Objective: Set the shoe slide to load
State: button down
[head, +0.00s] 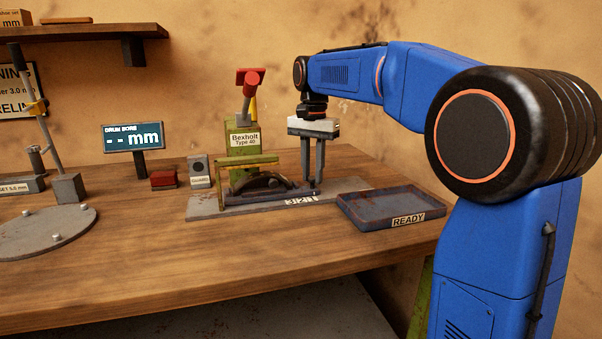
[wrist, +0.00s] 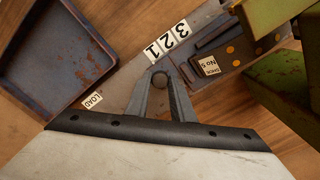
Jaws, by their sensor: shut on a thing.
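The shoe slide (head: 265,190) is a dark carriage on a grey base plate (head: 208,207), below the green bar of the Bexholt press. The wrist view shows the carriage with a "SHOE No 5" label (wrist: 210,66). My gripper (head: 313,184) points straight down at the slide's right end. It is shut on a small round knob (wrist: 159,80), which shows between the fingertips in the wrist view. The knob stands near the "1" mark (wrist: 152,49), slightly on its LOAD side. The LOAD label (wrist: 93,100) is farther along the plate, near the tray. The fingers hide the knob's link to the carriage.
The blue READY tray (head: 345,205) lies right of the plate and looks empty. The green press (head: 242,139) with a red-topped lever stands behind the slide. A red block (head: 164,180) and a DRUM BORE display (head: 133,137) are left. The front tabletop is clear.

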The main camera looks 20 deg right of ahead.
jog(key=d, duration=1.6)
jog(key=shift+d, duration=0.15)
jog(key=c, duration=1.5)
grip_release()
jog(key=shift+d, duration=0.2)
jog(key=shift+c, duration=0.2)
jog(key=shift+r, duration=0.15)
notch_tip(320, 180, up, 17)
